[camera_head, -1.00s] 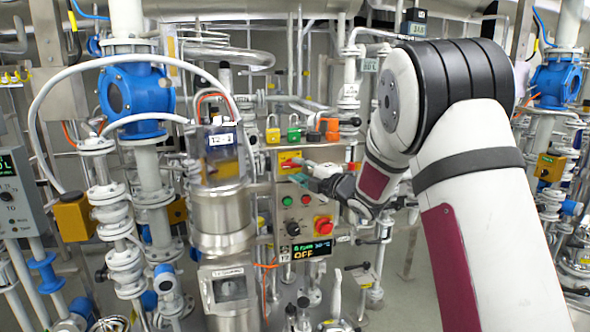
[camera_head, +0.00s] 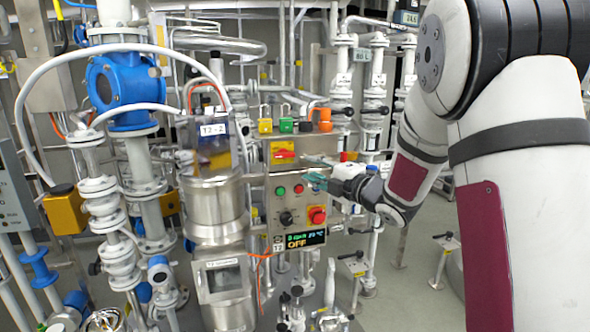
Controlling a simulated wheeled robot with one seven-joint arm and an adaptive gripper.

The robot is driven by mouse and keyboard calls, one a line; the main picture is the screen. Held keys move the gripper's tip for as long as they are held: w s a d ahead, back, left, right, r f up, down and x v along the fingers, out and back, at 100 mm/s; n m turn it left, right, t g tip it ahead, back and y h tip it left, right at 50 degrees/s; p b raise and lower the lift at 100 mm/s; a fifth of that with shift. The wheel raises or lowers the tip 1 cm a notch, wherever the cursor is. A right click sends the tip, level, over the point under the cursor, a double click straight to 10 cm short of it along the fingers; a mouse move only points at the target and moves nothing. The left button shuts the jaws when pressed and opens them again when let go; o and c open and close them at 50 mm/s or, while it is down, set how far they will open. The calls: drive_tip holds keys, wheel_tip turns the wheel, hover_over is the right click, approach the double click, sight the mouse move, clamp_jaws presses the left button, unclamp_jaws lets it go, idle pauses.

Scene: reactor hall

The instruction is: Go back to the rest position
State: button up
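My arm comes in from the right, and my gripper (camera_head: 318,172) is in front of the right edge of a steel control panel (camera_head: 262,212). Two slim finger parts show, one grey above and one teal below, with a gap between them. Nothing shows between them. The panel has a red rotary switch on a yellow plate (camera_head: 283,152), green and red buttons, a black knob (camera_head: 287,218) and a red emergency button (camera_head: 317,215). I cannot tell whether the gripper touches the panel.
Several padlocks, including a yellow one (camera_head: 265,126), sit on top of the panel. A steel vessel (camera_head: 215,210) stands left of it. A blue valve body (camera_head: 122,88) and white pipes fill the left. Low valve handles stand at lower right, with open grey floor (camera_head: 415,290) around them.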

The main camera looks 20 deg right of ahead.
drive_tip(key=s+d+r+m+g+h, duration=0.2)
drive_tip(key=s+r+m+h, duration=0.15)
drive_tip(key=s+m, duration=0.35)
drive_tip(key=s+d+r+m+g+h, duration=0.1)
drive_tip(key=s+r+m+g+h, duration=0.1)
drive_tip(key=s+m+h, duration=0.4)
drive_tip(key=s+a+f+m+g, duration=0.2)
drive_tip(key=s+m, duration=0.1)
drive_tip(key=s, duration=0.5)
drive_tip(key=s+a+f+m+g+y, duration=0.1)
drive_tip(key=s+a+f+m+g, duration=0.1)
drive_tip(key=s, duration=0.7)
drive_tip(key=s+a+f+m+g+y, duration=0.1)
drive_tip(key=s+a+f+m+g, duration=0.1)
drive_tip(key=s, duration=0.7)
drive_tip(key=a+m+g, duration=0.1)
drive_tip(key=m, duration=0.1)
drive_tip(key=shift+s+a+f+m, duration=0.2)
drive_tip(key=shift+a+m, duration=0.1)
drive_tip(key=shift+a, duration=0.1)
